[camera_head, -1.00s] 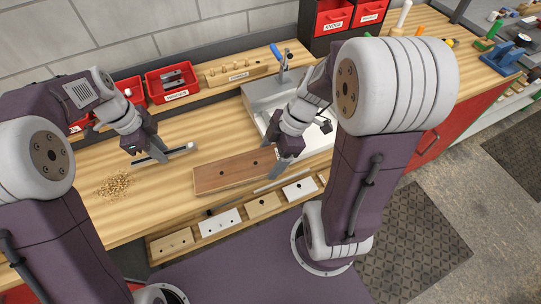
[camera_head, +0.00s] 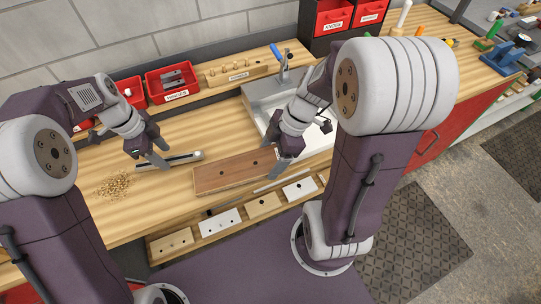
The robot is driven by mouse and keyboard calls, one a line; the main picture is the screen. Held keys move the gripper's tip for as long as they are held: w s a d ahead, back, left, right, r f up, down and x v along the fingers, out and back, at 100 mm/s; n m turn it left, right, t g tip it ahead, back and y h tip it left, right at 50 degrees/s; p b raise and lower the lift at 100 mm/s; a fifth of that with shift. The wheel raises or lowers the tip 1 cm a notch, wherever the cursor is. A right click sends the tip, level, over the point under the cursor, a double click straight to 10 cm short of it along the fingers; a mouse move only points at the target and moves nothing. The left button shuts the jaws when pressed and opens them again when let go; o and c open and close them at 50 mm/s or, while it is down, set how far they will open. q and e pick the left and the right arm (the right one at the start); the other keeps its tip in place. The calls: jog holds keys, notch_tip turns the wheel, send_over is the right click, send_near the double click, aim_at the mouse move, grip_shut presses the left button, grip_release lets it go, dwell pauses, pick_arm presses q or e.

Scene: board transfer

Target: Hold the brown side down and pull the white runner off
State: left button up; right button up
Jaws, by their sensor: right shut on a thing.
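The brown side (camera_head: 228,174) is a flat brown board with dark holes, lying at the front middle of the bench. My right gripper (camera_head: 278,160) is shut on its right end; the jaws hide part of that end.
A pile of wood pellets (camera_head: 114,186) lies at the left. A thin pale strip (camera_head: 282,180) lies along the board's front edge. A row of blocks (camera_head: 220,223) sits in the front tray.

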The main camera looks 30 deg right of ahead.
pick_arm(q)
notch_tip(320, 180, up, 12)
jog(key=a, duration=0.2)
jog(key=shift+f, duration=0.1)
dwell(0.3)
jog(key=shift+w, duration=0.1)
pick_arm(e)
jog(key=o, duration=2)
jog(key=shift+d, duration=0.1)
jog(key=v, duration=1.2)
